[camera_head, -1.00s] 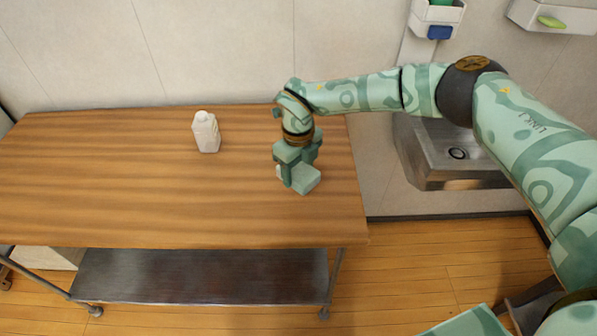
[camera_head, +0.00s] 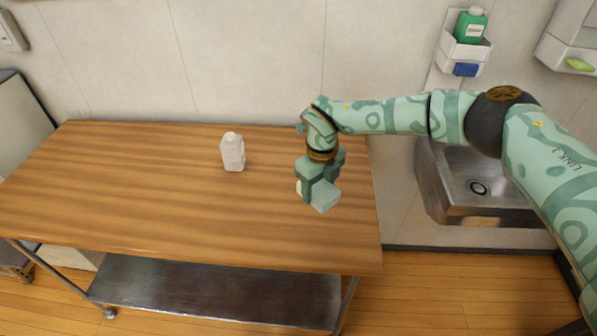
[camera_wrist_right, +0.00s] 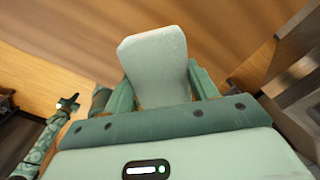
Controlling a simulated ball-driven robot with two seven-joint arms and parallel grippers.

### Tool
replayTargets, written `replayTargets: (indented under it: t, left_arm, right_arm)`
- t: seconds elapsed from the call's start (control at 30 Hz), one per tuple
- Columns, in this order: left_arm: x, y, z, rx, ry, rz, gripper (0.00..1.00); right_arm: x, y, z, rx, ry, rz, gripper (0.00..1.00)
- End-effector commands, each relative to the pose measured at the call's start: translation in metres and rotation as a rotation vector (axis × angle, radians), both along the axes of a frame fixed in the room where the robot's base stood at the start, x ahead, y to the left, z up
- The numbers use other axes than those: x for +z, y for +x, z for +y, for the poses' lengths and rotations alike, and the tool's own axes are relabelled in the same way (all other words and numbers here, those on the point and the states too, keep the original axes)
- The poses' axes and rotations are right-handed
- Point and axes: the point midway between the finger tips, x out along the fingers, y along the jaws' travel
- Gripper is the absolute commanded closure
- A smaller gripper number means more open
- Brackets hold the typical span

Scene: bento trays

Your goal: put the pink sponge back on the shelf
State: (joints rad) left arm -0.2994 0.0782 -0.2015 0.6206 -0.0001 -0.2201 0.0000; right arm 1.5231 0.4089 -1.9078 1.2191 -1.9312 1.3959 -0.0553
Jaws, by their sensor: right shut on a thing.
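My right gripper (camera_head: 318,180) is over the right part of the wooden table, shut on a pale mint-green block (camera_head: 326,195) that looks like a sponge. In the right wrist view the block (camera_wrist_right: 156,65) stands out between the two fingers of the right gripper (camera_wrist_right: 162,85). I see no clearly pink sponge. A small wall shelf (camera_head: 440,58) holds a green bottle (camera_head: 470,24), with a blue sponge (camera_head: 466,69) at its front. My left gripper (camera_wrist_right: 68,103) seems to show small at the left of the wrist view; its fingers are too small to judge.
A white bottle (camera_head: 232,152) stands on the wooden table (camera_head: 150,190), left of my right gripper. A metal sink (camera_head: 450,200) is on the wall to the right. A second holder (camera_head: 560,55) with a bright green item (camera_head: 579,64) is at far right. The table's left half is clear.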

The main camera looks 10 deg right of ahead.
Motion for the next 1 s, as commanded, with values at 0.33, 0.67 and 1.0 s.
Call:
replayTargets:
  t: [0.33, 0.67, 1.0]
  left_arm:
    - [0.000, 0.000, 0.000, 0.001, 0.000, 0.001, 1.00]
    - [0.000, -0.001, 0.001, 0.001, 0.001, 0.001, 1.00]
    - [0.000, -0.001, 0.003, 0.001, 0.003, 0.001, 1.00]
  right_arm:
    - [0.000, 0.000, 0.000, 0.132, 0.000, 0.000, 0.60]
    - [-0.004, -0.041, 0.019, 0.949, 0.002, 0.000, 0.60]
    - [0.030, -0.121, 0.007, 2.096, -0.002, -0.003, 0.60]
